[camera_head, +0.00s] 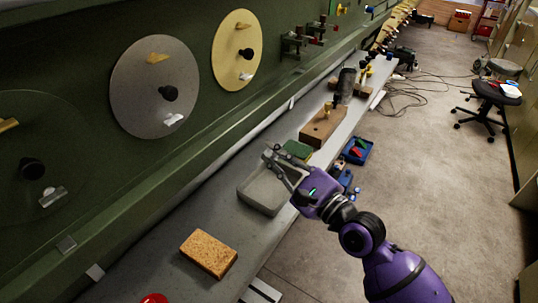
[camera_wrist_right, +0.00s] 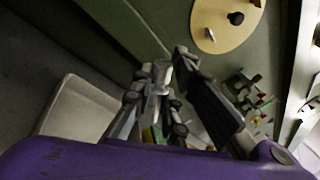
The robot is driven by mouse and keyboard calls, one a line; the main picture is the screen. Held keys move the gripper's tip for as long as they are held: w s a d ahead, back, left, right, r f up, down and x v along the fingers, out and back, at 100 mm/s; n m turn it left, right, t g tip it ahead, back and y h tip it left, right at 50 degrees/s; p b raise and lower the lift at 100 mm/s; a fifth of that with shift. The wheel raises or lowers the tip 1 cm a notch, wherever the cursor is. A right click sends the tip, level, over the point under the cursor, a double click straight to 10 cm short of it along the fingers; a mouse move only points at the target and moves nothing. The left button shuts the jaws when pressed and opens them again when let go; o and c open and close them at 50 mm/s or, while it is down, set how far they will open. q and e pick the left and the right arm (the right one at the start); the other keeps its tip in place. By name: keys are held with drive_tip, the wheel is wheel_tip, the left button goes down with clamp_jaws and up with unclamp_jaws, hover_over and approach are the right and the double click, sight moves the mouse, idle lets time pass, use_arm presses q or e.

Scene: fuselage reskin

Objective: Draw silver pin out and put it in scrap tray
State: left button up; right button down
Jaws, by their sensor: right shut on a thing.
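My right gripper (camera_head: 273,160) is over the grey tray (camera_head: 246,198) on the bench, near the tray's back edge. It is shut on a small silver pin (camera_wrist_right: 162,73), a short cylinder between the fingertips in the right wrist view. In the head view the pin is too small to make out clearly. The tray also shows at the left of the wrist view (camera_wrist_right: 62,116), apart from the pin. My left gripper is not in view.
A cork-coloured block (camera_head: 208,253) lies on the bench in front of the tray. A green pad (camera_head: 298,150) and a wooden block (camera_head: 323,125) stand behind it. The green wall panel carries a grey disc (camera_head: 140,90) and a yellow disc (camera_head: 230,65) with protruding knobs.

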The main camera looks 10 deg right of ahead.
sight(272, 195)
drive_tip(key=shift+w+a+r+n, duration=0.25)
drive_tip(key=shift+w+a+n, duration=0.15)
drive_tip(key=shift+w+n, duration=0.1)
drive_tip(key=shift+s+d, duration=0.1)
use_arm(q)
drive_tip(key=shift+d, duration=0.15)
